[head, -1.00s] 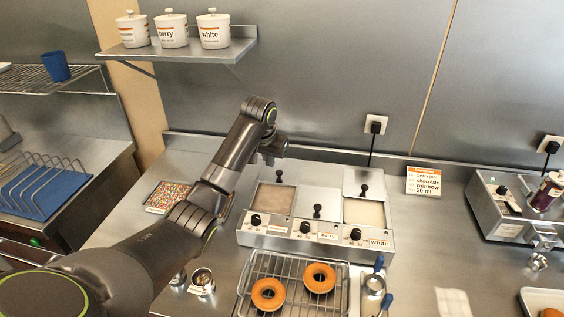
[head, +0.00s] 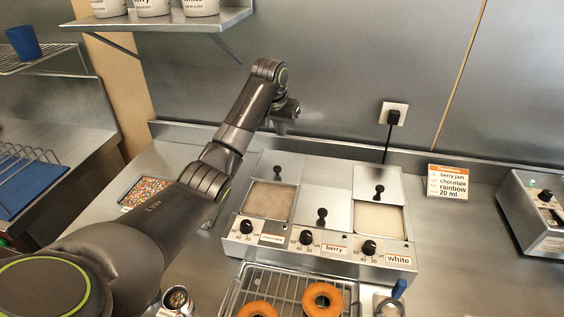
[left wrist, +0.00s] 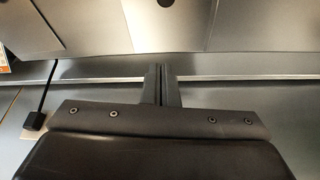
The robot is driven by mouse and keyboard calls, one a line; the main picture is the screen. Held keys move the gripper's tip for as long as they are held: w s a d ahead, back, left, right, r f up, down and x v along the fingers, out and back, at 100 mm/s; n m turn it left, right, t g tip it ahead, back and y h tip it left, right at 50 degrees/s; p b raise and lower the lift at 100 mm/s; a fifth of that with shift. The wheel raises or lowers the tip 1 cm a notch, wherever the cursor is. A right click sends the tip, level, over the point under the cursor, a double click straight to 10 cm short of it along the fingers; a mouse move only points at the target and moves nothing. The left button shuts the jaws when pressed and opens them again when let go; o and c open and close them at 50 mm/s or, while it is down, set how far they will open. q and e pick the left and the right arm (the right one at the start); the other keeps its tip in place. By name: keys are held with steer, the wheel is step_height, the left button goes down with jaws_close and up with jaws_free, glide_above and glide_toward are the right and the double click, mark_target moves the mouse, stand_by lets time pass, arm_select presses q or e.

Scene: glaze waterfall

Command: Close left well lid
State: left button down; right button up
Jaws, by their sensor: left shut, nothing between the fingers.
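The warmer (head: 270,238) has three wells in a row. The left well (head: 268,200), labelled chocolate, is uncovered at its front. Its metal lid (head: 291,167), with a black knob (head: 278,172), sits slid back behind the opening. The middle berry well is covered by its lid (head: 328,196). The right white well (head: 378,218) is uncovered, with its lid (head: 376,177) also back. My left gripper (head: 286,126) is above and behind the left lid, near the wall. In the left wrist view its fingers (left wrist: 161,85) are shut and empty. My right gripper is out of view.
A plug and cable (head: 392,118) hang on the wall behind the warmer. A sprinkle tray (head: 143,191) lies left, partly behind my arm. A rack with doughnuts (head: 322,296) stands in front.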

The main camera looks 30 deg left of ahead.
arm_select(q)
steer(key=p, duration=0.3)
glide_above(283, 167)
steer(key=w, duration=0.2)
step_height(283, 167, down, 10)
steer(key=shift+s+a+r, duration=0.1)
steer(key=shift+r, duration=0.05)
steer(key=shift+s+p, duration=0.65)
steer(key=shift+s, duration=0.2)
steer(key=shift+s+f+p, duration=0.2)
steer(key=shift+s+p, duration=0.55)
steer(key=shift+s, duration=0.45)
steer(key=shift+f, duration=0.2)
